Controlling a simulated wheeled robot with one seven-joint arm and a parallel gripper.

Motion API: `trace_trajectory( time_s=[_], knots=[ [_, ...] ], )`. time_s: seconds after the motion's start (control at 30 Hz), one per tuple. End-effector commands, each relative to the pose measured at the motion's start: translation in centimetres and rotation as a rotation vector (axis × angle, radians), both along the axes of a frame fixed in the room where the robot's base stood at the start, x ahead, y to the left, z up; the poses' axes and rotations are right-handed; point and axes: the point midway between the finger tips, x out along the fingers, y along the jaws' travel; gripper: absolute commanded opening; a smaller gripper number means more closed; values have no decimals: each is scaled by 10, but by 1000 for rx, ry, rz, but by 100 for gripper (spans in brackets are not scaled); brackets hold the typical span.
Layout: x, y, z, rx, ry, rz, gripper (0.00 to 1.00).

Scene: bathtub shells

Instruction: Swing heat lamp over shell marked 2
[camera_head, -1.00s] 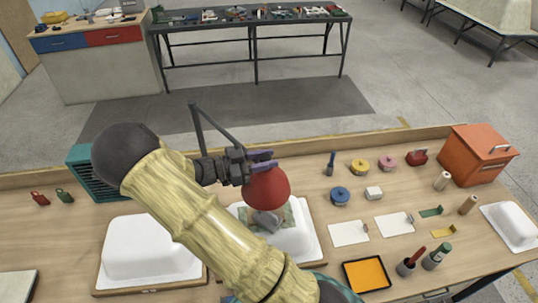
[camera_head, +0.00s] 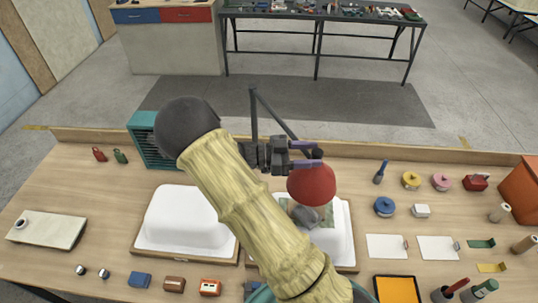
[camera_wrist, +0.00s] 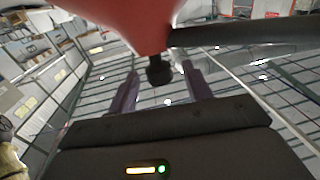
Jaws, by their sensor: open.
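The heat lamp has a red dome shade (camera_head: 311,184) on a thin black jointed arm (camera_head: 277,115). In the head view the shade appears over the back of the right white shell (camera_head: 341,240), which carries a green patch and a grey piece. The left white shell (camera_head: 187,217) is partly behind my arm. I cannot read any number on either shell. My gripper (camera_head: 306,153) is open, its purple fingers at the top of the shade. In the wrist view, the lamp's black knob (camera_wrist: 159,71) shows between the fingers, with the red shade (camera_wrist: 130,20) above; contact is unclear.
A teal vented box (camera_head: 150,142) stands behind the left shell. Pots, cards and an orange tray (camera_head: 397,289) lie to the right, with an orange box (camera_head: 520,190) at the edge. Small coloured blocks line the front.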

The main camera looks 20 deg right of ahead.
Motion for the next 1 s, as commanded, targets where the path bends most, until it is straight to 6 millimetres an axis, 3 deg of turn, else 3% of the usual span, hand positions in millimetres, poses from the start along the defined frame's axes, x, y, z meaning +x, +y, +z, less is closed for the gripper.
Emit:
trace_trajectory(
  time_s=[0.63, 0.8, 1.0],
  knots=[
    [29, 125, -4, 2, -2, 3, 50],
    [33, 144, -2, 0, -1, 1, 50],
    [33, 148, 0, -1, 0, 0, 50]
  ],
)
